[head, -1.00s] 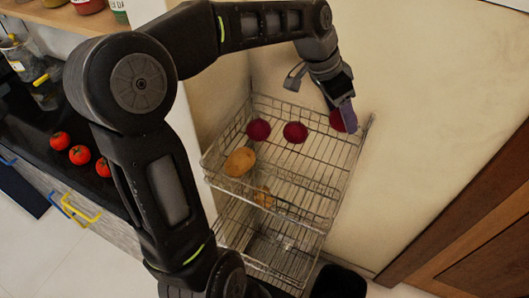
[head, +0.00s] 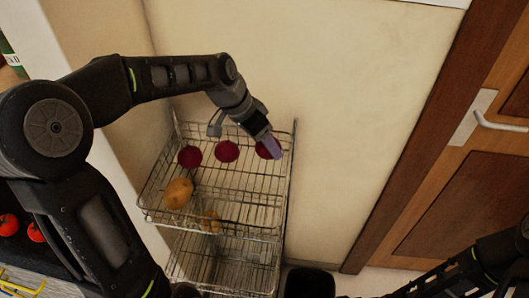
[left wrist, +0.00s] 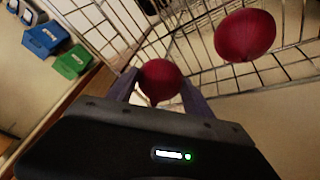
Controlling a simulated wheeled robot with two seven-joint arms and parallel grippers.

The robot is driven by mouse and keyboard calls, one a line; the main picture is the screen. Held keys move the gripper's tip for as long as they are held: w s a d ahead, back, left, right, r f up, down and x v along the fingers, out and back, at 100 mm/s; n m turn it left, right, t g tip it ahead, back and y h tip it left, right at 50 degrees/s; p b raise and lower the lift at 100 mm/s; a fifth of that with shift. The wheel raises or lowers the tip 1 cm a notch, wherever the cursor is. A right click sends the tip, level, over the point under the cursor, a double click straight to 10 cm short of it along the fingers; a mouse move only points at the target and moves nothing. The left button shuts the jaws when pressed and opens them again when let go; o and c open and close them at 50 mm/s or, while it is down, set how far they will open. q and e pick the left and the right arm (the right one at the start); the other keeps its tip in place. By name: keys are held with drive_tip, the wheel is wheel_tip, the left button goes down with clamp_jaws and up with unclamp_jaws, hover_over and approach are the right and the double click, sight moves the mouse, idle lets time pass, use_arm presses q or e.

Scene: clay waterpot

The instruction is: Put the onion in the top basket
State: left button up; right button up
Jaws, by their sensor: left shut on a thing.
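My left gripper (head: 268,147) is at the right back corner of the top basket (head: 217,217), a wire rack level. It is shut on a dark red onion (head: 262,151), which also shows between the two fingers in the left wrist view (left wrist: 160,78). Two more dark red onions, a middle one (head: 227,151) and a left one (head: 190,157), sit in the top basket along its back. The fingers partly hide the held onion. Whether it touches the basket floor I cannot tell. My right arm shows at the lower right, but its gripper is out of view.
A black bin (head: 310,283) stands beside the rack. A wooden door (head: 470,190) is at right, tomatoes (head: 8,225) at left.

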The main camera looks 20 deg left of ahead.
sight(266, 153)
use_arm(q)
drive_tip(key=shift+f, duration=1.85)
drive_tip(key=shift+f, duration=0.1)
drive_tip(key=o, duration=1.5)
drive_tip(key=v, duration=1.2)
drive_tip(key=shift+s, duration=0.1)
drive_tip(key=shift+d, duration=0.1)
